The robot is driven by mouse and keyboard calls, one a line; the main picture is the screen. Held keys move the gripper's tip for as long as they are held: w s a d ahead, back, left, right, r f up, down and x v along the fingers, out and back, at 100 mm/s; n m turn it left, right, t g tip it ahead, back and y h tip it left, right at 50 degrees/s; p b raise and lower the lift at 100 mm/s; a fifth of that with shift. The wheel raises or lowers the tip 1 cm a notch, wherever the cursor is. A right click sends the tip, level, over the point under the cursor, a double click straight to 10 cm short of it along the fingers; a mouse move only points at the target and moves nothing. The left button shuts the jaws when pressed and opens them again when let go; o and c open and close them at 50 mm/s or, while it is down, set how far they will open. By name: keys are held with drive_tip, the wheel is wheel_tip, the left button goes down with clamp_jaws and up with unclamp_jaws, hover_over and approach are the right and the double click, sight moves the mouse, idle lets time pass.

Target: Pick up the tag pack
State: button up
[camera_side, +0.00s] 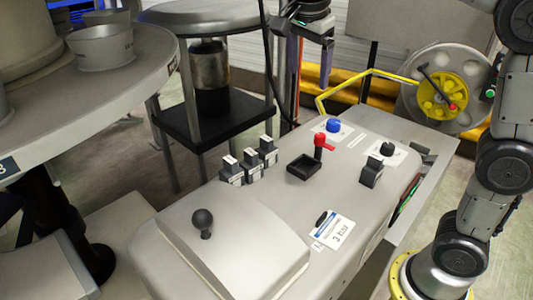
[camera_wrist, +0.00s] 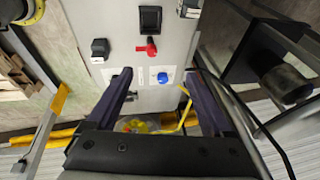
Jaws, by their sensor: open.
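No item is clearly readable as the tag pack. Three small black blocks with white tops, the middle one here (camera_side: 249,162), stand in a row on the grey machine top (camera_side: 225,205). One such block (camera_wrist: 189,8) shows at the top edge of the wrist view. A separate dark block (camera_side: 372,171) stands further right, and also shows in the wrist view (camera_wrist: 100,48). My gripper (camera_side: 312,62) is open and empty, high above the machine's far end. In the wrist view its fingers (camera_wrist: 158,76) are spread, with the blue knob between them in the picture.
A red lever (camera_side: 321,143) rises beside an empty-looking black tray (camera_side: 303,167). A blue knob (camera_side: 333,125) and yellow bent rail (camera_side: 360,76) lie beyond. A ball-topped lever (camera_side: 202,220) stands at the near end. A round table (camera_side: 120,80) is at left.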

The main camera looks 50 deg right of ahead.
drive_tip(key=w+a+f+m+g, duration=0.1)
drive_tip(key=w+a+f, duration=0.15)
drive_tip(key=w, duration=0.45)
drive_tip(key=g+h, duration=0.1)
approach(264, 139)
drive_tip(key=shift+n, duration=0.4)
drive_tip(key=x, duration=0.6)
drive_tip(key=shift+s+d+r, duration=0.1)
drive_tip(key=shift+d+r, duration=0.05)
drive_tip(key=shift+d, duration=0.1)
drive_tip(key=shift+a+x, duration=0.15)
drive_tip(key=shift+x, duration=1.45)
drive_tip(key=shift+a+x, duration=0.15)
drive_tip(key=shift+x, duration=1.4)
clamp_jaws()
